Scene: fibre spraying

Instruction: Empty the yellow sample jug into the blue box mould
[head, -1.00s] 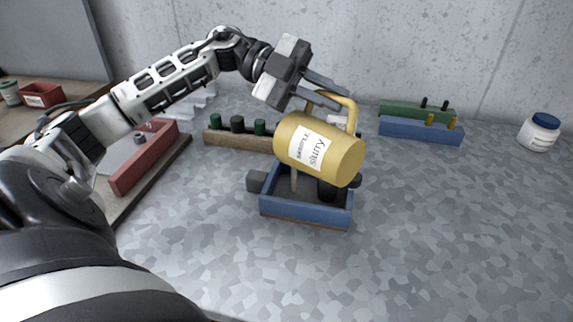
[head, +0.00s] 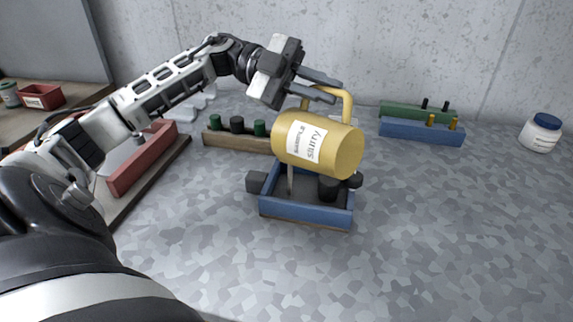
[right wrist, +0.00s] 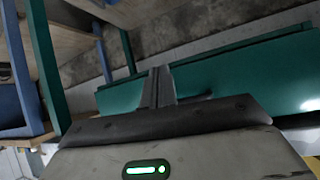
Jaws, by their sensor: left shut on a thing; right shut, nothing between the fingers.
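The yellow sample jug (head: 335,151), labelled slurry, lies tipped nearly on its side above the blue box mould (head: 305,214). My left gripper (head: 328,91) is shut on the jug's handle from above. The jug's mouth end is to the left, facing away from view. A thin greyish stream (head: 290,181) runs down from that end into the mould. The jug hides the mould's back part. Dark floor shows inside the mould, with black knobs at its sides. My right gripper (right wrist: 159,86) shows in the right wrist view, shut and empty.
A wooden mould with dark green pegs (head: 222,138) stands behind left. Blue (head: 410,131) and green (head: 400,110) mould parts lie at the back right. A white jar (head: 538,137) stands far right. A red mould side (head: 140,165) is at left. The front and right bench is clear.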

